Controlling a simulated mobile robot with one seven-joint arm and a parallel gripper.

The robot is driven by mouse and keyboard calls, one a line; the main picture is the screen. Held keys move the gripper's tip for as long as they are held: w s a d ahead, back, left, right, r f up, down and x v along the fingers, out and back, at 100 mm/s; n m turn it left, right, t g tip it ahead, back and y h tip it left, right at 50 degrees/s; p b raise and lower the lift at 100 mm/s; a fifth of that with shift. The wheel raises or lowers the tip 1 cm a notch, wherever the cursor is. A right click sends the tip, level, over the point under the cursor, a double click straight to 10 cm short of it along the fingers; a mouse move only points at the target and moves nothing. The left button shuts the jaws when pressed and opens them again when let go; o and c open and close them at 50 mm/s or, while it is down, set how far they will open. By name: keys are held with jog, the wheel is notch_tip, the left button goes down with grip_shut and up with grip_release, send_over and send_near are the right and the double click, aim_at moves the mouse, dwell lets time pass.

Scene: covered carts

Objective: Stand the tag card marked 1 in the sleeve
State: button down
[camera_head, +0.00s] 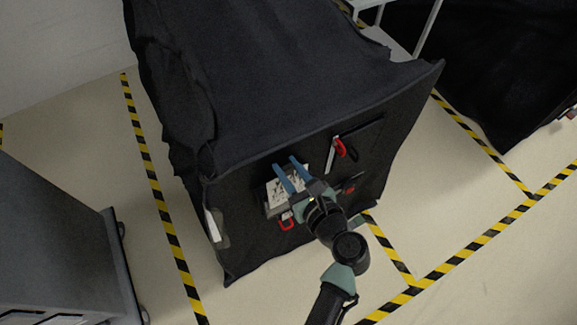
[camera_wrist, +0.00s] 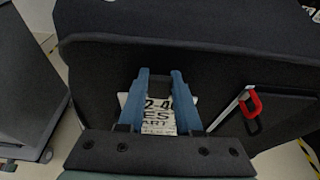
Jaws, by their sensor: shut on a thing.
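A white card with black print (camera_head: 277,193) shows at the front of the dark covered cart, partly behind my fingers. In the wrist view the same card (camera_wrist: 160,120) shows between and beside the blue fingers, with large letters partly cut off; I cannot make out a 1. My gripper (camera_head: 284,162) has its blue fingers close together in front of the card. In the wrist view the fingers (camera_wrist: 160,78) have a dark piece between their tips, seemingly the card's upper grip. A dark grey edge, perhaps the sleeve, borders the card; whether the card is inside it is unclear.
The black covered cart (camera_head: 290,90) fills the middle. Its front carries a red handle (camera_head: 346,147) beside a pale strip and a dark panel. A grey cabinet (camera_head: 60,240) stands at the left.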

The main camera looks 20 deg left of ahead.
jog(key=shift+f, duration=0.2)
jog(key=shift+f+b, duration=0.65)
jog(key=shift+f, duration=0.2)
jog(key=c, duration=0.5)
grip_release()
jog(key=shift+s+d, duration=0.1)
jog(key=v, duration=1.2)
jog(key=shift+s+d+r+b, duration=0.2)
jog(key=shift+s+d+b, duration=0.05)
jog(key=shift+b, duration=0.05)
